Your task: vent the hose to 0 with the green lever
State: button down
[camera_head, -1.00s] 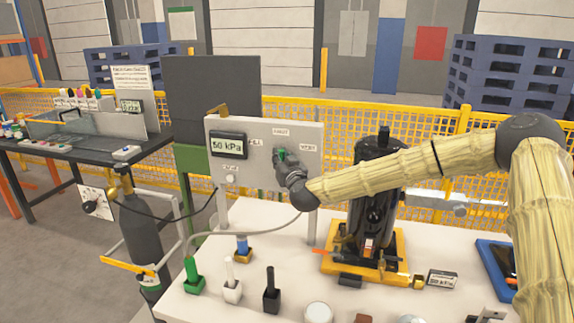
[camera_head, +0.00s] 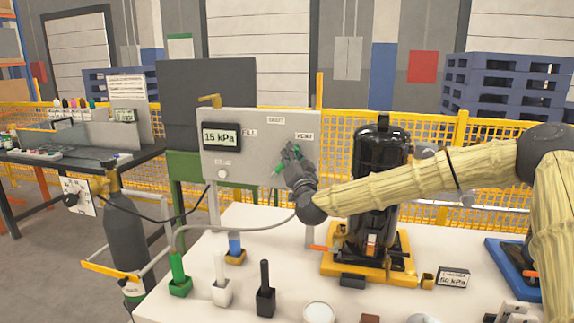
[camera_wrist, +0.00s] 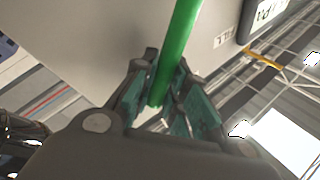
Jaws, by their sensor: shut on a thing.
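The grey panel (camera_head: 225,185) stands at the back of the white table, with FILL, VENT and a top label that is hard to read. Its display (camera_head: 221,137) reads 15 kPa. My gripper (camera_head: 289,158) is at the panel's right side, just below the VENT label (camera_head: 304,136). The green lever is mostly hidden behind it in the head view. In the wrist view the green lever (camera_wrist: 179,40) runs down between the two fingertips (camera_wrist: 158,88), which are shut on it. The grey hose (camera_head: 240,225) curves from the green-topped fitting (camera_head: 178,268) across the table.
White (camera_head: 221,270) and black (camera_head: 265,280) fittings stand at the table's front left. A small block (camera_head: 454,277) marked 50 kPa lies at right. A gas cylinder (camera_head: 127,235) stands left.

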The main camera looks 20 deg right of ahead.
jog(key=shift+s+d+f+m+t+h+b, duration=0.2)
jog(key=shift+d+f+m+h+b, duration=0.25)
jog(key=shift+m+b, duration=0.4)
jog(key=shift+s+d+f+m+t+h+b, duration=0.25)
jog(key=shift+m+h+b, duration=0.35)
jog(key=shift+b, duration=0.35)
jog(key=shift+m, duration=0.25)
jog(key=c, duration=1.4)
grip_release()
jog(key=shift+d, duration=0.1)
jog(key=shift+f, duration=0.1)
jog(key=v, duration=1.2)
